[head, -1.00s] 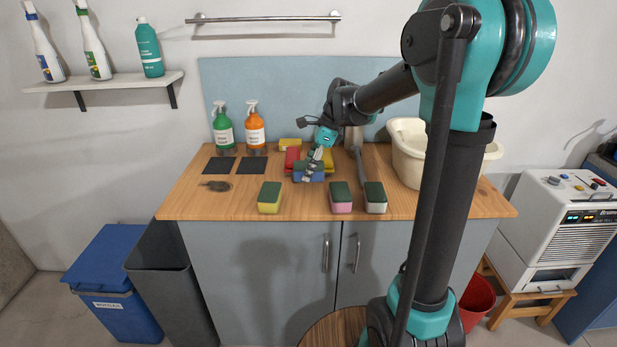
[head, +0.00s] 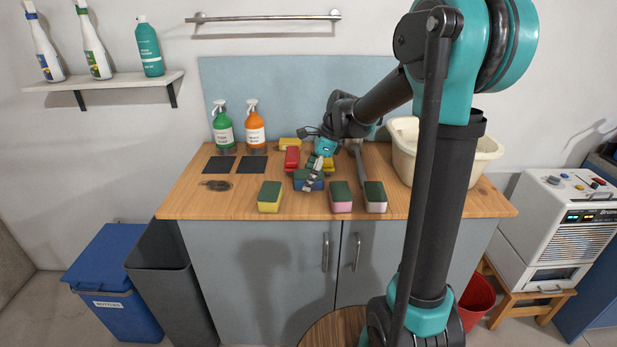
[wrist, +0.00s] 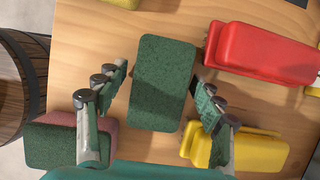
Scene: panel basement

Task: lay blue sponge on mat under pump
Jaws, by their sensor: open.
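The blue sponge (head: 300,183) lies on the wooden counter below my gripper. In the wrist view, the sponge between my fingers shows only its dark green top (wrist: 163,83); its sides are hidden. My gripper (wrist: 158,105) is open, with one finger on each side of this sponge and visible gaps. In the head view my gripper (head: 315,176) partly covers the blue sponge. Two dark mats lie flat and bare: a left one (head: 220,166) before the green spray bottle (head: 223,130) and a right one (head: 253,167) before the orange spray bottle (head: 255,128).
A red block (wrist: 265,52) and a yellow block (wrist: 240,150) lie close to the sponge. Yellow (head: 269,199), pink (head: 341,203) and whitish (head: 375,204) sponges with green tops line the front. A cream tub (head: 408,160) stands right. A dark flat item (head: 217,185) lies front left.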

